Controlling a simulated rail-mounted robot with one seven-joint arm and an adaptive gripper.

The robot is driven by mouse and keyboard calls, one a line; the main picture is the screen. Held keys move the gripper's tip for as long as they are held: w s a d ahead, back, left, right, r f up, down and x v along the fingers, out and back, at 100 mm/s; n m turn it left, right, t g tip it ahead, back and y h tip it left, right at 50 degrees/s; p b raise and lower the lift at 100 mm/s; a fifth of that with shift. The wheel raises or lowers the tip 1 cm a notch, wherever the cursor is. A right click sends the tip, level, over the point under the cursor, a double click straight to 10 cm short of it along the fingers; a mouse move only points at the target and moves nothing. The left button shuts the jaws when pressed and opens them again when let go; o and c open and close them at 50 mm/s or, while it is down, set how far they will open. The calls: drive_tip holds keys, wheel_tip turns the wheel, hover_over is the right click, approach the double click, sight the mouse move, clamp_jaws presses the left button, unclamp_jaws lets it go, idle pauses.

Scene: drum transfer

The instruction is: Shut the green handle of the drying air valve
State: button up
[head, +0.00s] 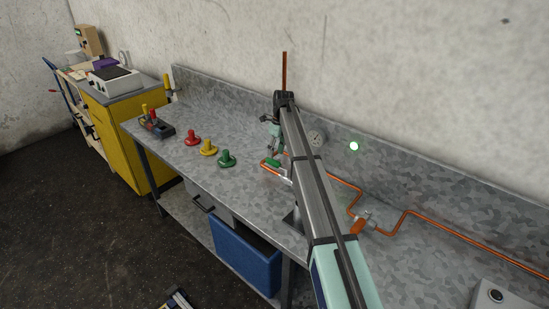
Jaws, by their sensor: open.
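The green handle (271,163) of the drying air valve sits on a copper pipe (345,183) at the back of the grey workbench, left of my arm. It points left along the bench. My gripper (270,151) hangs down from the far end of my arm, just above or behind the handle in the head view. It is open and small in the picture. I cannot tell whether its fingers touch the handle. My arm hides part of the pipe and the valve's right side.
A second valve with an orange handle (358,226) is right of my arm. Red (192,137), yellow (208,147) and green (226,158) knobbed pieces stand on the bench at left.

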sight(274, 160)
drive_tip(key=shift+s+a+f+p, duration=0.1)
drive_tip(key=shift+f+p, duration=0.05)
drive_tip(key=shift+f, duration=0.6)
drive_tip(key=shift+s+a+f+p, duration=0.1)
drive_tip(key=shift+s+f+p, duration=0.1)
drive_tip(key=shift+f, duration=0.55)
drive_tip(key=shift+s+a+f+p, duration=0.1)
drive_tip(key=shift+f+p, duration=0.05)
drive_tip(key=shift+f, duration=0.6)
drive_tip(key=shift+w, duration=0.1)
clamp_jaws()
